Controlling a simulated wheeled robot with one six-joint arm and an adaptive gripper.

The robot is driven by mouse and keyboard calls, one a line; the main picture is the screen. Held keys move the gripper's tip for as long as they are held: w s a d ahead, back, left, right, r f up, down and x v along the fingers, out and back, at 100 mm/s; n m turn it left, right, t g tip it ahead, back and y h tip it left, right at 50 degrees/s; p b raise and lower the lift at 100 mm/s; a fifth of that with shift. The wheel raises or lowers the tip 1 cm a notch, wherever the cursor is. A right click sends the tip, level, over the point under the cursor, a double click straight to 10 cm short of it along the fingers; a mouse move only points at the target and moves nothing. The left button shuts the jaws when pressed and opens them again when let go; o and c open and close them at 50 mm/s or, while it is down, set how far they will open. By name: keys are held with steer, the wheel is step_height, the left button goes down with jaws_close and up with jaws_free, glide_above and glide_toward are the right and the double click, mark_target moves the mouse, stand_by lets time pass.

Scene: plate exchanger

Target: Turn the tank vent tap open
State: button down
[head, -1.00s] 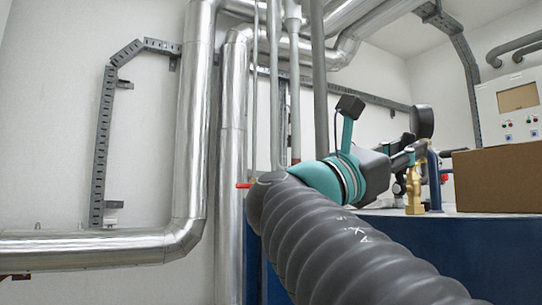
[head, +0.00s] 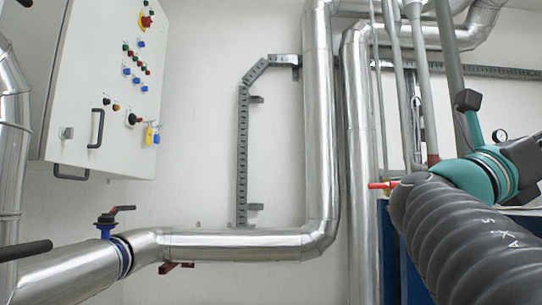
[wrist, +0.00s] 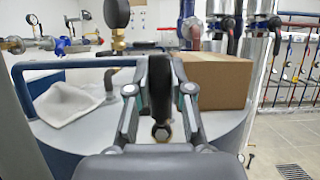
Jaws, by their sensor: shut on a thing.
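My gripper (wrist: 160,88) is in the middle of the wrist view, its two fingers closed on a dark upright part that looks like the black lever of the tank vent tap (wrist: 162,65). A round metal nut and a bit of brass (wrist: 161,132) show below, between the fingers. The rest of the tap is hidden behind the fingers. The tank (wrist: 75,135) has a pale top under the gripper. In the head view only part of my arm shows at the right; the gripper and tap are outside that picture.
A cardboard box (wrist: 215,80) stands close right of my gripper. A brass fitting with a black gauge (wrist: 117,38) stands to the left, near a blue rail (wrist: 70,64) and a white cloth (wrist: 75,103). A control cabinet (head: 100,80) hangs on the wall at the left.

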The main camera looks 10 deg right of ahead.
steer(key=shift+f, duration=0.15)
steer(key=c, duration=1)
jaws_free()
steer(key=shift+v, duration=5.95)
